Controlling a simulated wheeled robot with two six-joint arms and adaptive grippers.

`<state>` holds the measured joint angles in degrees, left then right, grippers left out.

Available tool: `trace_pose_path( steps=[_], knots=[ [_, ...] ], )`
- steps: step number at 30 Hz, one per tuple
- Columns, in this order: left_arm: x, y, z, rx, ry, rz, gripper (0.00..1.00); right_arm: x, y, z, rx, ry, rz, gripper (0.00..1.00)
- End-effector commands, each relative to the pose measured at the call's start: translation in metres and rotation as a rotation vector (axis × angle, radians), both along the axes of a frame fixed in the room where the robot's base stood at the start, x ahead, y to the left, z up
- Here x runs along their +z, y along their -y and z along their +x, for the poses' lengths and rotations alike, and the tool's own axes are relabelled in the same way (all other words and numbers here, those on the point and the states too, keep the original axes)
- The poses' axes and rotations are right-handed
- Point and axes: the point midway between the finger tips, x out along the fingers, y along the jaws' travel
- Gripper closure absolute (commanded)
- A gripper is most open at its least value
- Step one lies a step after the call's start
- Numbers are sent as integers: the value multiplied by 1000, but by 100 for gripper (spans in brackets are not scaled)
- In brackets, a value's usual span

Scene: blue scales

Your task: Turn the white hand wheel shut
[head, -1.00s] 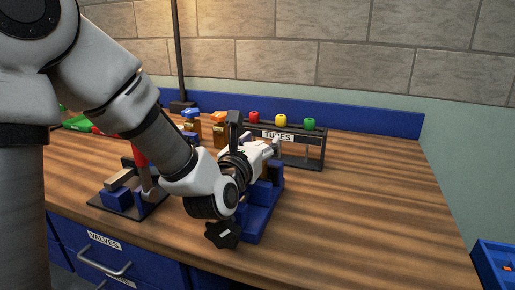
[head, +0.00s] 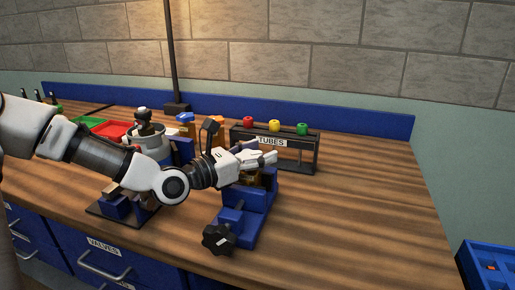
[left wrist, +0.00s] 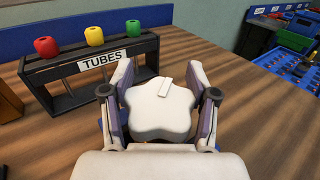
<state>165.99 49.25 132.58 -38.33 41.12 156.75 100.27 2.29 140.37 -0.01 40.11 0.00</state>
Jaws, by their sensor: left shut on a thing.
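The white hand wheel (left wrist: 160,108) has rounded lobes and a raised pale bar on its top that points up and slightly right in the left wrist view. My left gripper (left wrist: 161,98) has one finger on each side of it and is shut on it. In the head view my left gripper (head: 264,158) is over the blue valve body (head: 232,224), and it hides the wheel there. A black lobed knob (head: 218,239) with a white mark sits on the near end of that body. My right gripper is not in view.
A dark rack labelled TUBES (head: 307,142) with red, yellow and green caps stands just behind the gripper. A second blue fixture (head: 117,206) is to the left, with a grey pot and red and green trays behind. The wooden bench (head: 370,210) is clear on the right.

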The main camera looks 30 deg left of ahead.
Motion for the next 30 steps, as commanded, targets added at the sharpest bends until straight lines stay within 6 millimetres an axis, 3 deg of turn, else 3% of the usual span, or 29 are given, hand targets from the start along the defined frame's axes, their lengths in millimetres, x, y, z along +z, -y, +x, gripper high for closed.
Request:
trace_pose_path(
  steps=[10, 11, 12, 25, 30],
  knots=[
    [-2, 1, 0, -3, -4, 0, 76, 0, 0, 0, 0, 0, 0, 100],
    [-2, 1, 0, -3, -4, 0, 31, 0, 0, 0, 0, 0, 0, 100],
    [-2, 1, 0, -3, -4, 0, 27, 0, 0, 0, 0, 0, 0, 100],
    [-1, 0, 0, 1, -1, -1, 27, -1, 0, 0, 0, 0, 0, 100],
    [-5, 0, 0, 60, -1, 2, 27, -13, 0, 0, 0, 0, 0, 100]
  ],
)
